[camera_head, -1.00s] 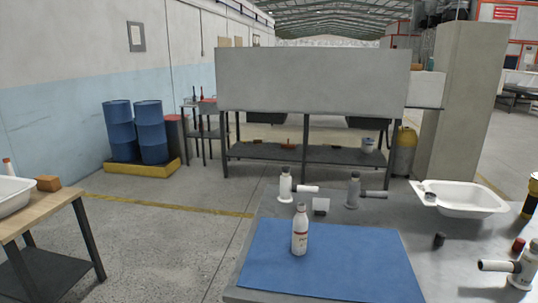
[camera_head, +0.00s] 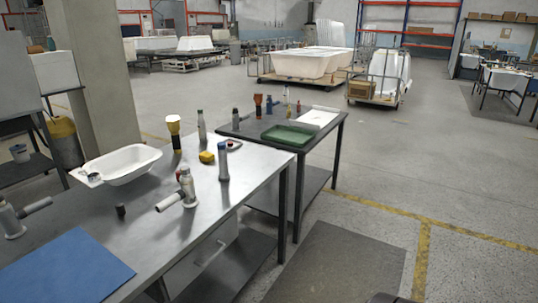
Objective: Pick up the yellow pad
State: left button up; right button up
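A small yellow pad (camera_head: 207,157) lies on the metal workbench (camera_head: 150,232), near its back right part. A flashlight-like tool with a yellow end (camera_head: 175,133) stands to its left, and a grey bottle-like item (camera_head: 223,161) stands just to its right. The pad is apart from any gripper, and no gripper shows in this view. A dark rounded shape at the bottom edge, right of centre, is too cut off to identify.
A white basin (camera_head: 124,166), a spray tool (camera_head: 186,186) and a blue mat (camera_head: 68,270) are on the bench. A second table with a green tray (camera_head: 288,135) adjoins on the right. Open floor (camera_head: 380,185) lies right of the tables. Bathtub carts stand behind.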

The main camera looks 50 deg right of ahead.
aim_at(206, 156)
jog(key=z, duration=1.25)
jog(key=u, duration=0.45)
jog(key=i+l+u, duration=0.1)
jog(key=l+u, duration=1.15)
jog(key=l, duration=0.35)
jog(key=k+l+u, duration=0.1)
jog(key=l, duration=0.3)
jog(key=k+l+u, duration=0.1)
jog(key=l, duration=0.3)
jog(key=k+l+u, duration=0.1)
jog(key=l, duration=0.3)
jog(key=k+l+u, duration=0.1)
jog(key=l, duration=0.3)
jog(key=k+l+u, duration=0.1)
jog(key=l, duration=0.3)
jog(key=k+l+u, duration=0.1)
jog(key=k+l, duration=0.15)
jog(key=l, duration=0.15)
